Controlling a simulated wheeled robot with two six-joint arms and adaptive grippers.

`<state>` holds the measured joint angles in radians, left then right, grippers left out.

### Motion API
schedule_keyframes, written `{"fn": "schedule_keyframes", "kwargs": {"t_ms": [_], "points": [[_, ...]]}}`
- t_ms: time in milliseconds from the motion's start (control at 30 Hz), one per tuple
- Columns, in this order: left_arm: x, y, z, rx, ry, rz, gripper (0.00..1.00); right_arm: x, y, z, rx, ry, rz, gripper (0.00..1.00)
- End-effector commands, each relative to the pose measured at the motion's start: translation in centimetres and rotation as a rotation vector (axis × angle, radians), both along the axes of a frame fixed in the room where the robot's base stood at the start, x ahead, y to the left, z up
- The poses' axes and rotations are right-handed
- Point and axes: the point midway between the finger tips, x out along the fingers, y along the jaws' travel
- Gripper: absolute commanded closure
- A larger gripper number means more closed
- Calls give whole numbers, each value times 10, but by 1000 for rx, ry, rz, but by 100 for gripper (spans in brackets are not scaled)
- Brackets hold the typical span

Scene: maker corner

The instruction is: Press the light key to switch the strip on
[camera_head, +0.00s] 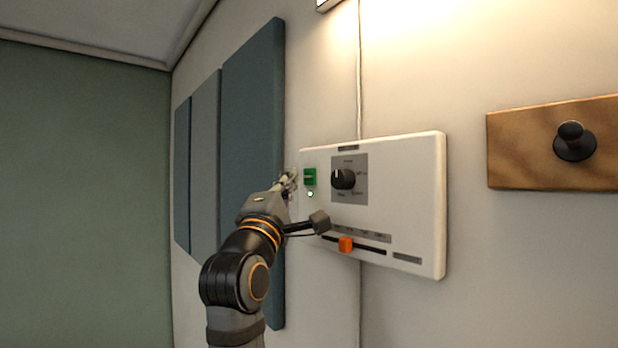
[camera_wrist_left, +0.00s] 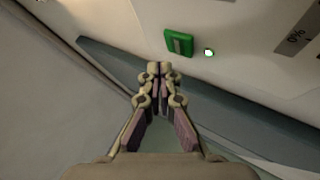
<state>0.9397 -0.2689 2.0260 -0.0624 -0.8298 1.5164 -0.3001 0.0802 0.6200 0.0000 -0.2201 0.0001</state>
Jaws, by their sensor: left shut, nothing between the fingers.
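The light key is a green square key (camera_head: 309,177) at the left of a white control panel (camera_head: 420,210) on the wall. A small lamp (camera_head: 310,194) just below it glows. The key also shows in the left wrist view (camera_wrist_left: 179,42), with the lit lamp beside it. A light strip (camera_head: 326,4) at the top edge is partly cut off, and the wall below it is bright. My left gripper (camera_head: 291,178) is just left of the key; in the left wrist view its closed fingertips (camera_wrist_left: 155,68) are empty and appear apart from the key. My right gripper is out of view.
The panel also carries a black knob (camera_head: 343,179) and an orange slider (camera_head: 345,244). Blue-grey wall panels (camera_head: 252,130) are at the left, behind my arm. A wooden board (camera_head: 530,150) with a black peg (camera_head: 574,140) hangs at the right.

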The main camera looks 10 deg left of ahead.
Motion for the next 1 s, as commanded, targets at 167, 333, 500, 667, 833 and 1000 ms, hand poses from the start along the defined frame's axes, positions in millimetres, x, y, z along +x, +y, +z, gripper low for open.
{"fn": "schedule_keyframes", "kwargs": {"t_ms": [167,333,500,667,833,1000], "points": [[-17,14,2,2,-2,3,100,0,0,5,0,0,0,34],[-31,25,1,2,0,2,100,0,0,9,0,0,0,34],[-36,28,0,0,0,0,100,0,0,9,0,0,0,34],[-36,28,0,1,0,-1,100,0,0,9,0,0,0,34],[-36,28,0,1,0,-1,100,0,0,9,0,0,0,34],[-17,31,-47,87,102,51,100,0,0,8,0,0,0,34]]}}
